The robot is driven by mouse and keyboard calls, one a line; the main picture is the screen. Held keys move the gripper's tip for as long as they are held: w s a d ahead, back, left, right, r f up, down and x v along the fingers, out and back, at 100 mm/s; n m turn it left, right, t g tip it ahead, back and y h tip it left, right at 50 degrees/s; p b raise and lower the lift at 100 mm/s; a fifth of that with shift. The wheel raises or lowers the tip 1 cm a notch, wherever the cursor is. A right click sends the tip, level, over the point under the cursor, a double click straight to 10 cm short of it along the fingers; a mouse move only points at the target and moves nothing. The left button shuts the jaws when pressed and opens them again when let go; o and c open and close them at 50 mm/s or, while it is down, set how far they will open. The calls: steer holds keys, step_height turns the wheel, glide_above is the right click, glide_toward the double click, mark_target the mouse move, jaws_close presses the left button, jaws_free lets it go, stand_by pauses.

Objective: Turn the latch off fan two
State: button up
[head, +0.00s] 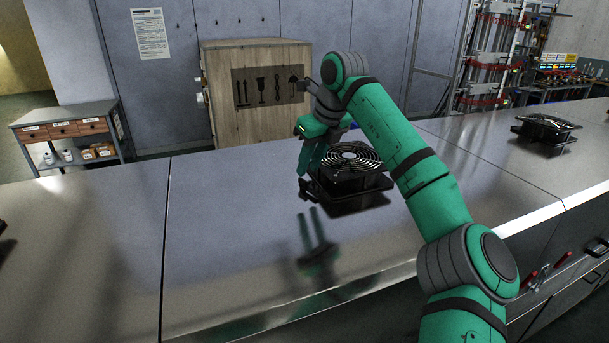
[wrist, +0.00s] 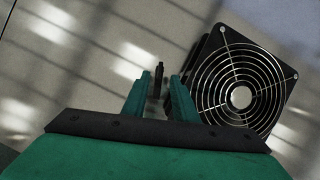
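A black fan (head: 352,160) with a round wire guard sits on a dark base on the bench, in the middle of the head view. The same fan (wrist: 240,88) fills the right of the wrist view. No number shows on it. My gripper (head: 310,170) points down beside its left edge. In the wrist view my gripper (wrist: 160,78) is open, its two green fingers apart. A thin black upright piece, seemingly the latch (wrist: 158,72), shows between the fingers, with a gap on each side. Whether the fingers reach down around it is unclear. The latch is hard to make out in the head view.
Another fan (head: 546,126) sits further right on the metal bench (head: 225,220). A dark object (head: 3,227) is cut off at the left edge. A wooden crate (head: 258,90) stands behind the bench. The bench left of my gripper is clear.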

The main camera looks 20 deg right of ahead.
mark_target(303, 179)
steer(key=shift+x, duration=2.25)
jaws_close()
